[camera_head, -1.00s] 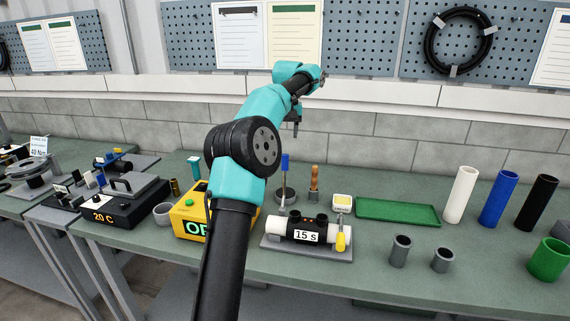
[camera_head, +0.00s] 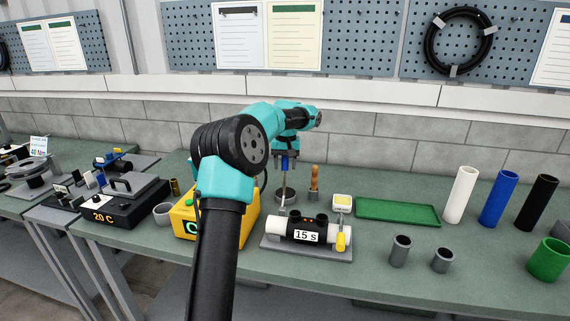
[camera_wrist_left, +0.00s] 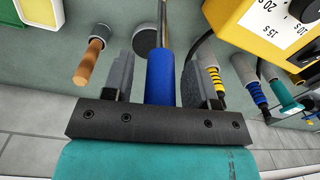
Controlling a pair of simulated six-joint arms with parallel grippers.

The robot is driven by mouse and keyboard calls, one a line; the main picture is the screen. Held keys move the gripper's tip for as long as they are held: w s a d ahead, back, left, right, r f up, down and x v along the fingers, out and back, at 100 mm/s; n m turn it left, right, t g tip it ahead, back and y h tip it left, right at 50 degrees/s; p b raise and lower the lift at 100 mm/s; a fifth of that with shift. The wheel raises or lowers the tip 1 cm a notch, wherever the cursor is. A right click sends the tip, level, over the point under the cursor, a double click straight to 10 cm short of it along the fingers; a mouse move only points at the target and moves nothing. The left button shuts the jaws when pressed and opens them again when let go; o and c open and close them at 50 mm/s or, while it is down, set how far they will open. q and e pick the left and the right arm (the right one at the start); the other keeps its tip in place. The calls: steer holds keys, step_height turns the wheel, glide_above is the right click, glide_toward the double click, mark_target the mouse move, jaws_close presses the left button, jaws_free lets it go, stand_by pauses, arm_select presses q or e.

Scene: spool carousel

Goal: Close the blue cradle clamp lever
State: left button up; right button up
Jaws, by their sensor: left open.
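A blue handle (camera_head: 284,163) stands upright on a thin metal rod over a grey round base (camera_head: 286,196) near the back of the bench. I cannot tell if it is the clamp lever. My left gripper (camera_head: 285,160) points down over it. In the left wrist view the open fingers (camera_wrist_left: 162,80) stand on either side of the blue handle (camera_wrist_left: 160,76), with gaps showing. In front is a grey cradle (camera_head: 308,250) with a white pipe, a black "15 s" sleeve (camera_head: 306,229) and a yellow handle (camera_head: 341,241). My right gripper is not in view.
A wooden-handled tool (camera_head: 314,180) stands just right of the blue handle. A yellow box (camera_head: 188,219) is at left, partly behind my arm. A green tray (camera_head: 398,212), grey cups (camera_head: 400,251) and tall cylinders (camera_head: 459,195) stand to the right. A brick wall is behind.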

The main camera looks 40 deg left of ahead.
arm_select(q)
jaws_close()
stand_by(0.4)
steer(key=shift+s+d+r, duration=0.1)
steer(key=shift+s+d+r+t+y, duration=0.1)
steer(key=shift+s+d+t+y, duration=0.1)
steer(key=shift+s+d+t, duration=0.25)
steer(key=shift+s+d+r+t+y, duration=0.1)
steer(key=shift+s+t+y, duration=0.15)
steer(key=shift+s, duration=0.25)
steer(key=s+d+t+y, duration=0.3)
steer(key=s+d+t, duration=0.1)
steer(key=s, duration=0.2)
steer(key=shift+s+f+t, duration=0.2)
steer(key=shift+f+t, duration=0.1)
steer(key=shift+f, duration=0.1)
stand_by(0.5)
